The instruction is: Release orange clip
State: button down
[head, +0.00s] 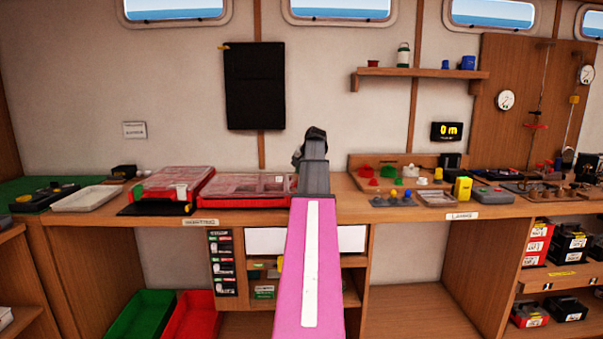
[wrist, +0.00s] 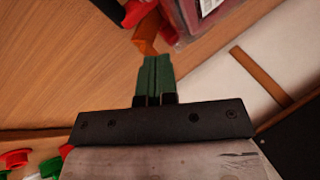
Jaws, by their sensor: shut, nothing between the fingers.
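My gripper's green fingers (wrist: 157,72) are together and empty in the wrist view. An orange piece (wrist: 146,38) lies just beyond their tips, beside a red-edged clear case; it may be the orange clip, but its shape is partly hidden. I cannot tell whether it touches the fingers. In the head view my gripper (head: 311,140) is a dark shape above the bench, at the end of my pink arm, and its fingers are not clear. A small yellow-orange block (head: 574,100) hangs on a line at the right wall board.
The clear case (wrist: 192,18) and red pieces (wrist: 135,12) sit close ahead of the fingers. In the head view, red-edged cases (head: 247,188) lie left of my arm on the bench. Small coloured parts (head: 390,182) and a yellow block (head: 462,189) stand to the right.

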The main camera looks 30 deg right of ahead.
aim_at(296, 182)
jog(key=r, duration=0.2)
jog(key=w+a+r, duration=0.1)
jog(key=s+v, duration=0.1)
jog(key=v, duration=0.8)
jog(key=shift+s+d, duration=0.2)
jog(key=shift+d, duration=0.25)
